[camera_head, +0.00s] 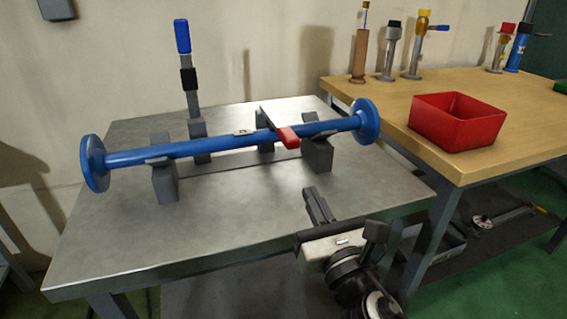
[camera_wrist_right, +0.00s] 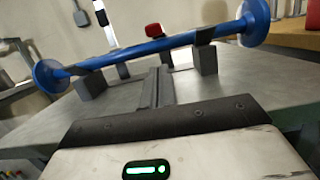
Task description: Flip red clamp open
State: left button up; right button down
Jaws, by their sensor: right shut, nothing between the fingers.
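The red clamp (camera_head: 288,137) has a dark lever with a red tip. Its lever lies across the top of a blue pipe (camera_head: 215,142) with round end flanges, and the red tip points toward the front. In the right wrist view the red tip (camera_wrist_right: 154,30) shows just above the pipe (camera_wrist_right: 160,45). My right gripper (camera_head: 314,193) is shut and empty over the front right of the metal table, in front of the clamp and apart from it. Its closed fingers (camera_wrist_right: 158,72) point toward the pipe. My left gripper is not in view.
A blue-tipped lever (camera_head: 183,37) stands upright behind the pipe. Grey blocks (camera_head: 164,184) support the pipe on the metal table (camera_head: 110,243). A wooden bench (camera_head: 500,165) at the right holds a red bin (camera_head: 457,128) and several tools. The table's front left is clear.

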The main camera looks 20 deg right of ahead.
jog(key=shift+r, duration=0.2)
jog(key=p+x, duration=0.1)
jog(key=x, duration=0.9)
dwell(0.4)
